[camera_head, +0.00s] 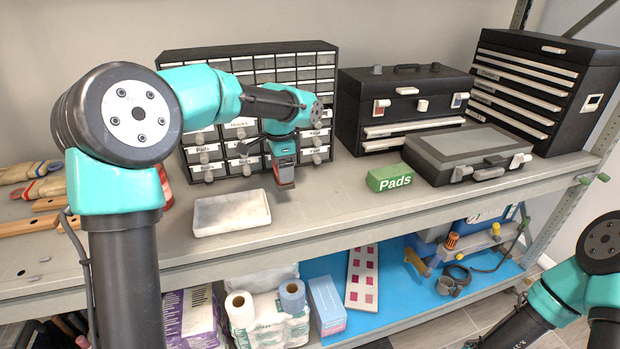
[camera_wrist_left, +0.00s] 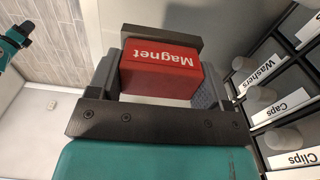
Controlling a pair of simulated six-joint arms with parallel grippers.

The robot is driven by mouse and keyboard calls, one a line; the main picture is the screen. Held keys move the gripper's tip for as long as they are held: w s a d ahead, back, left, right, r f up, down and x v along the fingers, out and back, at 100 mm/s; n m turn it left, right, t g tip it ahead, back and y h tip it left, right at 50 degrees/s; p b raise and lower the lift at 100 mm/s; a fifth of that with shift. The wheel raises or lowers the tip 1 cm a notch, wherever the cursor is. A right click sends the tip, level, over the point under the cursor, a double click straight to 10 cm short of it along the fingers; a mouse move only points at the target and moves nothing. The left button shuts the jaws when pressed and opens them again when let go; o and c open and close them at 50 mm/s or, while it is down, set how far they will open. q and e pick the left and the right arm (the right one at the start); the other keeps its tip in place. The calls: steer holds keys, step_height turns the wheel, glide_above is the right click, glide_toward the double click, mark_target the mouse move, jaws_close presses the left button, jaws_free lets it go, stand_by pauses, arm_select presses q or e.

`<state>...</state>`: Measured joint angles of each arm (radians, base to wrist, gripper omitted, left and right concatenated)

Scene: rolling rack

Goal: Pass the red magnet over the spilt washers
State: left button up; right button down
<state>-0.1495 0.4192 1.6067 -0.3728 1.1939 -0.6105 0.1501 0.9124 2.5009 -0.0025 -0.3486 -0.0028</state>
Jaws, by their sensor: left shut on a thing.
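The red magnet (camera_wrist_left: 160,72) is a block with the white word "Magnet" on it, held between the fingers of my left gripper (camera_wrist_left: 160,70). In the head view my left gripper (camera_head: 284,180) points down above the shelf in front of the drawer cabinet, behind and right of the pale tray. The magnet is mostly hidden there; only a little red shows at the fingertips. I cannot make out any spilt washers. A drawer labelled "Washers" (camera_wrist_left: 262,68) shows in the left wrist view. My right arm enters at the lower right, its gripper out of view.
The pale, shallow tray (camera_head: 232,214) lies near the shelf's front edge. The drawer cabinet (camera_head: 250,62) stands behind. A green "Pads" box (camera_head: 390,178), a grey case (camera_head: 465,150) and a black toolbox (camera_head: 400,90) stand right. Brushes (camera_head: 40,190) lie left. Shelf right of the tray is clear.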

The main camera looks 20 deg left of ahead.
arm_select(q)
steer(key=shift+a, duration=0.35)
